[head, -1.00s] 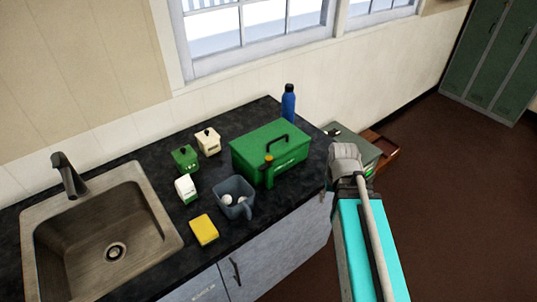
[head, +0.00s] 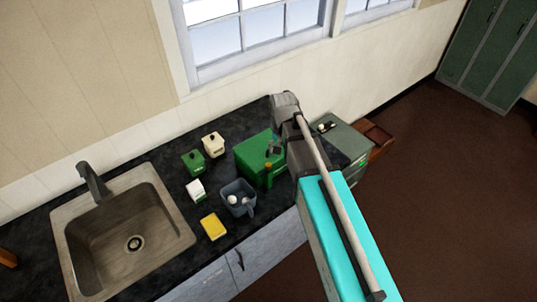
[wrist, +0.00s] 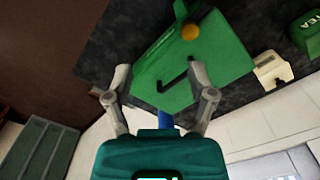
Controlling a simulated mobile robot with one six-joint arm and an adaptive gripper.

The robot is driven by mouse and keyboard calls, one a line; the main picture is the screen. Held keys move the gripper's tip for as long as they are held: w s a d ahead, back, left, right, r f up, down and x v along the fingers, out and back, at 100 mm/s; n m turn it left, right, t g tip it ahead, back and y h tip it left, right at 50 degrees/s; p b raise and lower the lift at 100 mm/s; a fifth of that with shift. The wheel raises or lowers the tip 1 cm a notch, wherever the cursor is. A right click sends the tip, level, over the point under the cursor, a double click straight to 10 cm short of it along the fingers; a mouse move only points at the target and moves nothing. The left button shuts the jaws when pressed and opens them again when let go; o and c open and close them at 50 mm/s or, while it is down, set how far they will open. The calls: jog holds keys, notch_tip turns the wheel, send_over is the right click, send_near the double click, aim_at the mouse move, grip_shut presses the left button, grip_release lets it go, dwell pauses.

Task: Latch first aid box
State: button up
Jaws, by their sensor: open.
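The green first aid box (head: 254,153) stands on the dark counter, partly hidden behind my arm in the head view. In the wrist view the box (wrist: 221,54) fills the upper middle, with its black handle (wrist: 173,80) on the lid. A latch lever with an orange knob (wrist: 190,32) is on its front side; the knob also shows in the head view (head: 268,166). My gripper (wrist: 162,72) is open and empty, its fingers apart over the box's handle end. In the head view, its fingers (head: 275,148) show above the box lid. I cannot tell whether they touch it.
A grey-blue container (head: 238,196) with white round things stands close to the box's front. A yellow sponge-like block (head: 214,226), a white carton (head: 196,190), a green canister (head: 194,162) and a cream canister (head: 214,144) stand left. The sink (head: 125,232) is farther left.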

notch_tip(320, 180, up, 4)
jog(key=p, duration=0.3)
send_over(268, 165)
jog(key=shift+w+f, duration=0.1)
jog(key=shift+w, duration=0.05)
jog(key=shift+f+b, duration=0.15)
jog(key=shift+b, duration=0.2)
notch_tip(268, 165, down, 14)
jog(key=b, duration=1.3)
jog(key=shift+r+b, duration=0.25)
jog(key=shift+b, duration=0.05)
grip_shut()
